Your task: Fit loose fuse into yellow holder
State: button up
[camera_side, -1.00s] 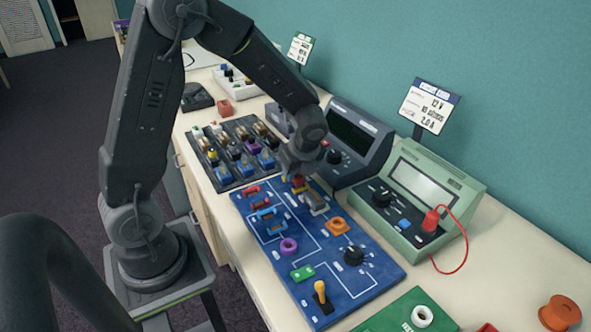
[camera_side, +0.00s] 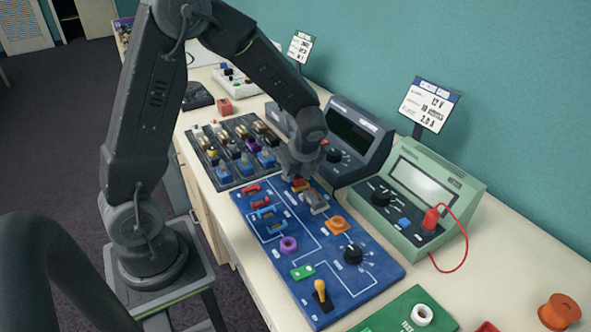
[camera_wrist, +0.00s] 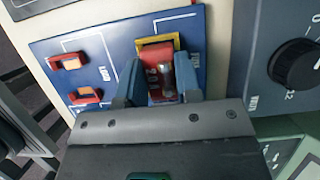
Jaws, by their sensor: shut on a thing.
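The fuse (camera_wrist: 154,57) is a red block with a clear, metal-capped tube. In the wrist view it stands between the two fingers of my gripper (camera_wrist: 160,85), which is shut on its sides. The yellow holder (camera_wrist: 177,41) shows as a yellow edge behind and beside the fuse, on the blue board. The fuse is over or within the holder; I cannot tell how deep it sits. In the side view my gripper (camera_side: 300,178) is low at the board's far end, and a bit of red shows below it.
The blue board (camera_side: 357,286) carries red and blue clips, a purple ring, an orange part, a black knob and a yellow lever. A dark tray (camera_side: 222,187) of parts lies to the left. A dark meter (camera_side: 372,133) and green meter (camera_side: 455,187) stand close behind.

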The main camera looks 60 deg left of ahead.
jog(key=shift+f, duration=0.35)
jog(key=o, duration=1.5)
jog(key=shift+r, duration=4.05)
jog(key=shift+s+d+r, duration=0.15)
jog(key=shift+r, duration=0.1)
jog(key=s+d+r+n+t+h, duration=0.1)
jog(key=s+d+r+n+t, duration=0.1)
jog(key=s+d+r+n, duration=0.1)
jog(key=s+d+r+n+t+h, duration=0.1)
jog(key=s+d+r+n+h, duration=0.1)
jog(key=s+d+r+n, duration=0.2)
jog(key=s+d+r+n+t+h, duration=0.1)
jog(key=s+d+r+n+t, duration=0.1)
jog(key=s+d+n, duration=0.3)
jog(key=shift+s+r+n+t, duration=0.1)
jog(key=shift+s+r+n, duration=0.15)
jog(key=shift+s+n, duration=0.55)
jog(key=shift+s+r+n+t, duration=0.1)
jog(key=shift+s+r+n, duration=0.25)
jog(key=shift+n, duration=0.85)
jog(key=shift+s+r+n+t, duration=0.1)
jog(key=shift+s+r+n, duration=0.1)
jog(key=shift+s+n, duration=0.6)
